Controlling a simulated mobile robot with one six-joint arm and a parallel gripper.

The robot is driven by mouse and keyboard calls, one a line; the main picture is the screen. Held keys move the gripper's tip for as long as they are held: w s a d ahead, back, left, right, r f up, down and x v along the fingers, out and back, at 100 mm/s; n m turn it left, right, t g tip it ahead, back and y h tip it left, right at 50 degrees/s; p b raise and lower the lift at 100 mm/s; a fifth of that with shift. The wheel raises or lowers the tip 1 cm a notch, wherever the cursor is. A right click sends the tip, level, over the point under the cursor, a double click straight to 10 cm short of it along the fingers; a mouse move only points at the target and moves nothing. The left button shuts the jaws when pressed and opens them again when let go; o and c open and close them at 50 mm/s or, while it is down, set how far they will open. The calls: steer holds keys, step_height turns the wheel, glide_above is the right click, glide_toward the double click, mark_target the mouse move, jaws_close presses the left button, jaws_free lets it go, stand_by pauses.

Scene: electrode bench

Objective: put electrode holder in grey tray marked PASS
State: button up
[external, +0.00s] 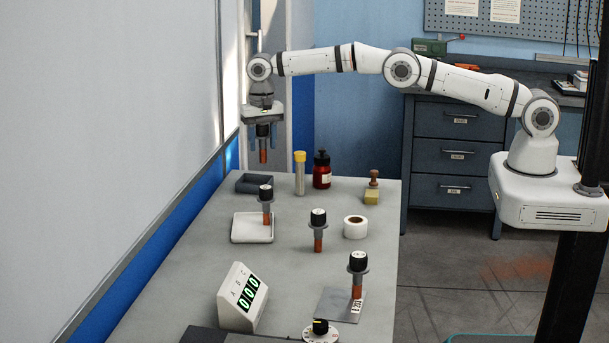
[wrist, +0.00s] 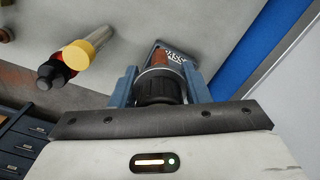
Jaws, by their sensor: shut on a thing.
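My gripper (external: 263,140) is shut on an electrode holder (external: 263,154) with a black cap and orange-brown lower end. The holder hangs upright in the air, tip down, over the far left of the bench. The grey tray (external: 255,188) is on the bench below it. In the wrist view, the blue fingers of my gripper (wrist: 160,88) flank the black cap of the holder (wrist: 158,92). The PASS label of the grey tray (wrist: 177,55) shows beyond the holder, which hides part of the tray.
Other holders stand in a white tray (external: 240,228), on the bench (external: 318,235) and on a metal plate (external: 333,306). A yellow-capped tube (external: 300,177) and red bottle (external: 322,172) stand right of the grey tray. A wall (external: 110,130) runs along the left.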

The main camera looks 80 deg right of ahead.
mark_target(261, 139)
steer(key=shift+w+d+m+p, duration=0.25)
steer(key=shift+d+m+p, duration=0.2)
steer(key=shift+m, duration=0.15)
steer(key=shift+w+d+m+p, duration=0.3)
steer(key=shift+d+m, duration=0.1)
steer(key=shift+m, duration=0.2)
steer(key=shift+d+f+m+p, duration=0.25)
steer(key=shift+d+m+p, duration=0.15)
steer(key=shift+m, duration=0.2)
steer(key=shift+d+f, duration=0.1)
steer(key=shift+f, duration=0.05)
step_height(261, 139, down, 8)
steer(key=b, duration=0.6)
steer(key=shift+b, duration=0.4)
steer(key=shift+f+p, duration=0.35)
steer(key=shift+p, duration=0.2)
steer(key=shift+w+f, duration=0.1)
steer(key=shift+f, duration=0.45)
